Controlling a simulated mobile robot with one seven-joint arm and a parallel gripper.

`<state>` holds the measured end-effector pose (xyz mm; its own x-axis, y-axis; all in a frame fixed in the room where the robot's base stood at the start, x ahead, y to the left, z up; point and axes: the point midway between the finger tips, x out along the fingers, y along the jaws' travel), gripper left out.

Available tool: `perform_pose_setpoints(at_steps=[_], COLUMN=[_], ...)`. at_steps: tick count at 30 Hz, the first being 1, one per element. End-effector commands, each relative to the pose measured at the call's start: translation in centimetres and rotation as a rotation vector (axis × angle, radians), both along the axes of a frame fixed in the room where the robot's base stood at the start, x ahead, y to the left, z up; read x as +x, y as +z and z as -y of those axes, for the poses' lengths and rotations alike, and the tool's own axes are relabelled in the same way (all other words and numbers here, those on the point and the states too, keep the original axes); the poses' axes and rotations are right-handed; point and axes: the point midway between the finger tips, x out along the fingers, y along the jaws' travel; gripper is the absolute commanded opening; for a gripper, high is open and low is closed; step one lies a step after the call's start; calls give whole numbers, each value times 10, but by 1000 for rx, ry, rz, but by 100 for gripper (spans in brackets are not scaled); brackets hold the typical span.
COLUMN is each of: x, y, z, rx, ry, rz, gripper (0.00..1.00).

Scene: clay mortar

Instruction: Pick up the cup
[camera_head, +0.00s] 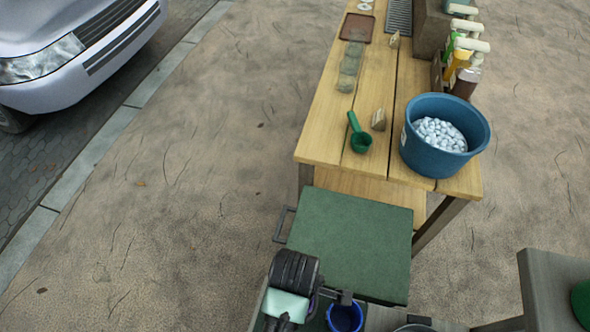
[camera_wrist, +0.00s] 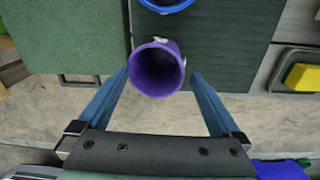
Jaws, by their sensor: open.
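A purple cup (camera_wrist: 157,68) shows in the wrist view with its round mouth toward the camera, above dark green matting. My gripper (camera_wrist: 159,75) is open, with one blue finger on each side of the cup. A gap shows between each fingertip and the cup wall, and nothing is gripped. A second, blue vessel (camera_wrist: 166,4) is cut off at the top edge. In the head view my gripper end is at the bottom, beside a blue round vessel (camera_head: 345,318); I cannot tell which of the two this is.
A green-topped surface (camera_head: 350,235) lies just beyond the arm. Behind it, a wooden table (camera_head: 318,125) holds a blue tub (camera_head: 412,155) of pale pebbles, a green scoop (camera_head: 360,141) and bottles. A yellow sponge (camera_wrist: 302,76) sits at the wrist view's right. Open ground lies left.

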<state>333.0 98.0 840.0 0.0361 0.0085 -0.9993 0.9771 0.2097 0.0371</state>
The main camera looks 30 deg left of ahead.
Motion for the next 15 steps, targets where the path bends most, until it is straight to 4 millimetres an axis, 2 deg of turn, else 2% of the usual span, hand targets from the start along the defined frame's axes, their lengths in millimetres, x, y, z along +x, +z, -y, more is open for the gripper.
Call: perform_pose_setpoints(at_steps=[1, 3, 15], x=[-13, -14, -11], y=[-15, -19, -68], z=[3, 3, 4], rx=[-10, -11, -12], ry=[-4, -5, -12], rz=[-45, -50, -50], gripper=[100, 100, 100])
